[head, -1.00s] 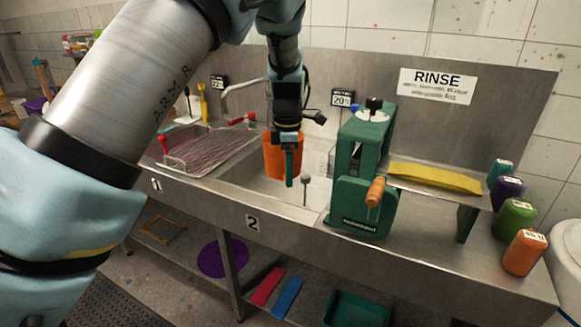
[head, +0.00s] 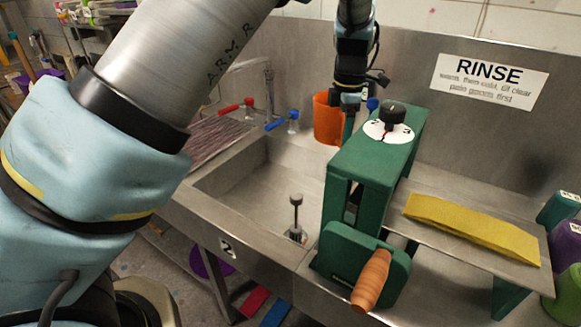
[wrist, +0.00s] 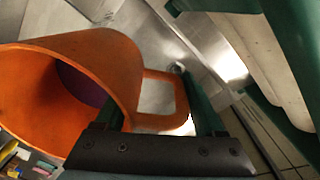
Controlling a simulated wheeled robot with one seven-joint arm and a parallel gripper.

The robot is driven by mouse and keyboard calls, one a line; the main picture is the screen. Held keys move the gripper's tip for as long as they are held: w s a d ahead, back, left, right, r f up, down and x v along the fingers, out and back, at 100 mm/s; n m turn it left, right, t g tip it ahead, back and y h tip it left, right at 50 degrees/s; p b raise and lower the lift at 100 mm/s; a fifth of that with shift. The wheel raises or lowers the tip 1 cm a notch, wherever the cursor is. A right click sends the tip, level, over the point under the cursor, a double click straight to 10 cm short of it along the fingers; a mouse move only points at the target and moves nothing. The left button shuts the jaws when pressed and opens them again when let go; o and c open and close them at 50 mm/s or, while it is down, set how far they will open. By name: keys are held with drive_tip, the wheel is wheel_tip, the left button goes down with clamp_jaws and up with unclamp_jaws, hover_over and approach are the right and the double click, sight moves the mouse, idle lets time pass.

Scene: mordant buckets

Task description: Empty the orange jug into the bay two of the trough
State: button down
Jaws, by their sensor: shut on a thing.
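The orange jug (head: 326,120) is held near the back wall, past the far right part of the trough, partly hidden by the green wringer. My gripper (head: 349,122) is to its right, its fingertips partly hidden by the wringer. In the wrist view my gripper (wrist: 155,103) is shut on the handle of the jug (wrist: 95,50). The mouth of the jug faces left, and a dark purple patch shows inside it. Bay two (head: 245,195) of the trough, the basin behind the "2" label, lies left of the jug. A short post stands in it.
The green wringer (head: 370,175) with a wooden handle stands right of bay two, close to my gripper. Red (head: 240,106) and blue (head: 285,121) tap handles stand at the bay's rear. A yellow cloth (head: 470,227) lies on a board to the right.

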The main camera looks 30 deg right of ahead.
drive_tip(key=shift+w+d+r, duration=0.1)
drive_tip(key=shift+w+d, duration=0.15)
drive_tip(key=shift+d, duration=0.1)
